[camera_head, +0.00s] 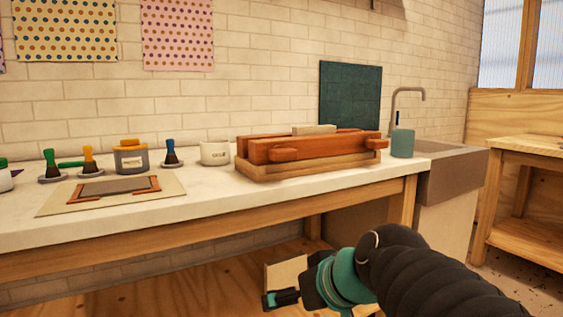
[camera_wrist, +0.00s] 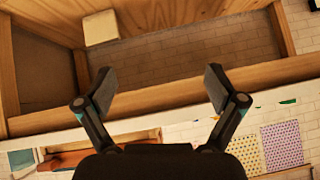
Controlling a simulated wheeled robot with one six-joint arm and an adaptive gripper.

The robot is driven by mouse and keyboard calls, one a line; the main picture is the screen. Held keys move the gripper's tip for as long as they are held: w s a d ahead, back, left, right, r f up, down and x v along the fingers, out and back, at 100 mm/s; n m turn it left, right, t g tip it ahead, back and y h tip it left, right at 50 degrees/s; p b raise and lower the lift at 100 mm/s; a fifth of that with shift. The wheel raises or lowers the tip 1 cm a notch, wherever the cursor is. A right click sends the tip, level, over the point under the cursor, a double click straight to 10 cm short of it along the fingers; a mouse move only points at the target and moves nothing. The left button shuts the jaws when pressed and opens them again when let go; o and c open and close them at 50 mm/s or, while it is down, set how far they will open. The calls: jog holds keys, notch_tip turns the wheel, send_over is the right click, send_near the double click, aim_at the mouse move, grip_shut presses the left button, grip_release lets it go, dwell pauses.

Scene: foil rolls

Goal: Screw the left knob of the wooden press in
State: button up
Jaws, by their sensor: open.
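The wooden press (camera_head: 315,147) is a reddish-brown clamp on a lighter wooden base, lying on the white countertop below the brick wall. Its left knob (camera_head: 284,155) sticks out from the front face towards me. Its right knob (camera_head: 376,143) is at the other end. My gripper (camera_head: 282,298) is low in front of the counter, below its top edge and well apart from the press. In the wrist view my gripper (camera_wrist: 160,82) is open with nothing between its fingers. Part of the reddish press (camera_wrist: 68,159) shows at the lower left of that view, small and partly cut off.
A white mug (camera_head: 215,152) stands left of the press and a teal cup (camera_head: 402,143) right of it. A framed panel on a board (camera_head: 112,188) lies farther left, near several brushes and jars. The sink (camera_head: 450,172) is at the right. The counter's wooden front rail (camera_head: 200,230) lies above my gripper.

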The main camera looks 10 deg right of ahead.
jog(key=w+d+r+n+t+y+b, duration=0.1)
jog(key=w+d+r+t+y+b, duration=0.2)
jog(key=w+r, duration=0.7)
jog(key=t+h+b, duration=0.1)
jog(key=t+b, duration=0.1)
jog(key=t, duration=0.4)
send_near(287, 152)
jog(key=shift+n, duration=0.4)
jog(key=p+x, duration=0.2)
jog(key=x, duration=0.9)
jog(key=shift+w+p, duration=0.35)
jog(key=shift+p, duration=0.05)
jog(key=shift+c, duration=0.3)
jog(key=c, duration=1.1)
